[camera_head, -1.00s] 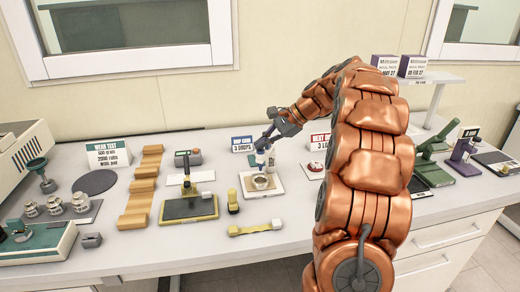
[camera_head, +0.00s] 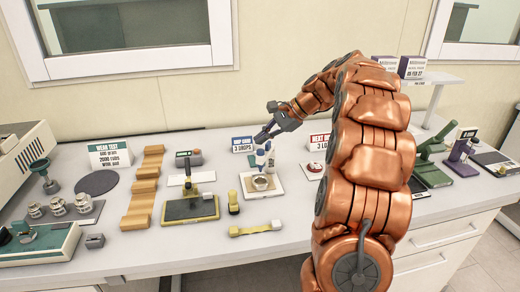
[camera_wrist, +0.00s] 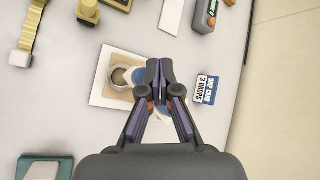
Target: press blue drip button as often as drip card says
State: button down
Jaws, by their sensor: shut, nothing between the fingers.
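The drip card (camera_head: 242,145) stands upright on the bench and reads 3 DROPS; it also shows in the wrist view (camera_wrist: 206,90). In front of it is a white dripper (camera_head: 261,158) with blue parts, next to a round cup (camera_head: 262,183) on a white tray (camera_head: 276,192). In the wrist view a blue part (camera_wrist: 139,76) shows just left of my fingertips, partly covered by them; I cannot tell for sure if it is the button. My gripper (camera_head: 262,136) is shut and empty, above the dripper. Its closed fingertips also show in the wrist view (camera_wrist: 160,68).
A red-headed card (camera_head: 319,142) and a small dish with a red top (camera_head: 315,168) stand to the right, near my arm.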

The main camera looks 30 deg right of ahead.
aim_at(262, 151)
jog(key=shift+r+p, duration=1.5)
jog(key=shift+r, duration=0.7)
jog(key=shift+f, duration=0.1)
jog(key=s+a+f+n+g+h, duration=0.1)
jog(key=s+a+f+n+g, duration=0.2)
jog(key=s+a, duration=0.6)
jog(key=s+a+f+n+g+h, duration=0.15)
jog(key=s+a+n, duration=0.4)
jog(key=a, duration=0.75)
jog(key=s+a+f+n+g+h, duration=0.1)
jog(key=s+f+n+h, duration=0.1)
jog(key=s, duration=0.9)
jog(key=s+a+f+n+g+h, duration=0.1)
jog(key=s+f+n, duration=0.3)
jog(key=s, duration=0.8)
jog(key=n+g+h, duration=0.1)
jog(key=n, duration=0.1)
jog(key=shift+a+f+n, duration=0.3)
jog(key=shift+f+n, duration=0.05)
jog(key=shift+d+h, duration=0.1)
jog(key=shift+h, duration=0.15)
